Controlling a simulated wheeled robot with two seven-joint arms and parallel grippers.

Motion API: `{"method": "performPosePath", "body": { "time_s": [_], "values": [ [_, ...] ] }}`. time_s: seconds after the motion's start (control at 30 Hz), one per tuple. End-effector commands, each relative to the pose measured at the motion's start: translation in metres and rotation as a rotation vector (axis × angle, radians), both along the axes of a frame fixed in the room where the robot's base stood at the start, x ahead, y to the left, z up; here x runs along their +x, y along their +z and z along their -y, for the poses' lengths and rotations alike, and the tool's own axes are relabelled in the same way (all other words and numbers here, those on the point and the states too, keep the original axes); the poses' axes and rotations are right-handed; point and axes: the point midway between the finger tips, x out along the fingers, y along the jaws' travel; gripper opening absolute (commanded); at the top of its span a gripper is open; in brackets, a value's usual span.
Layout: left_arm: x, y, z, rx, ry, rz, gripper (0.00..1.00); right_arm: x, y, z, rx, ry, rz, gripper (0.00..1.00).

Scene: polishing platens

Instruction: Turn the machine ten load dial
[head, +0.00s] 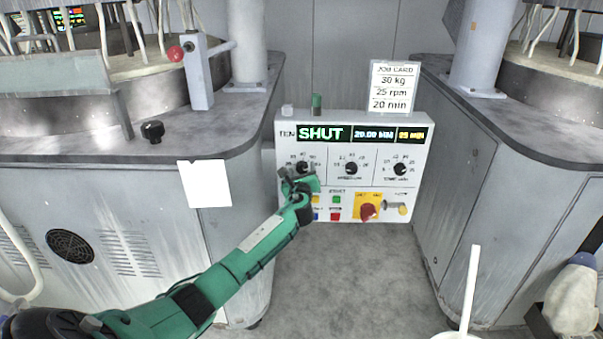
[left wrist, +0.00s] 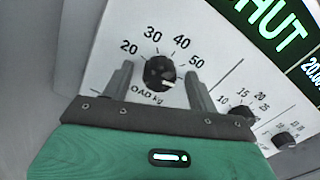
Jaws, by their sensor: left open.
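The load dial, a black round knob (left wrist: 159,72), sits on the white control panel of machine ten (head: 345,129). In the left wrist view its scale shows 20, 30, 40 and 50, with "LOAD kg" below; a white mark shows on the knob's lower right. My left gripper (head: 299,178) is open at the dial's lower edge in the head view. In the left wrist view its two grey fingers stand either side of the knob, with visible gaps. In the head view the gripper partly hides the dial. My right gripper is not in view.
Two more dials, the middle one (head: 351,168) and the right one (head: 400,169), share the panel. Below are coloured buttons and a red rotary switch (head: 367,211). The display (head: 322,133) reads SHUT. A job card (head: 393,86) reads 30 kg, 25 rpm, 20 min.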

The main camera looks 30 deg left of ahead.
Motion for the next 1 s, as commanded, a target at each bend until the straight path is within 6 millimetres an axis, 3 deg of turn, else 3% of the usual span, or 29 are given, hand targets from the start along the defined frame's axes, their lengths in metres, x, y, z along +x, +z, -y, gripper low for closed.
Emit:
{"method": "performPosePath", "body": {
  "time_s": [0.27,0.5,1.0],
  "values": [
    [0.0009,0.0000,-0.0007,0.000,0.000,0.000,0.59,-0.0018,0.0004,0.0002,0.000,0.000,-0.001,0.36],
    [0.0008,-0.0001,-0.0007,0.000,0.000,0.000,0.14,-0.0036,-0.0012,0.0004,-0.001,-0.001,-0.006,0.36],
    [0.0004,-0.0016,-0.0011,-0.114,0.001,0.069,0.15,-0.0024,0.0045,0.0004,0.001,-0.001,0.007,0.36]
  ]
}}
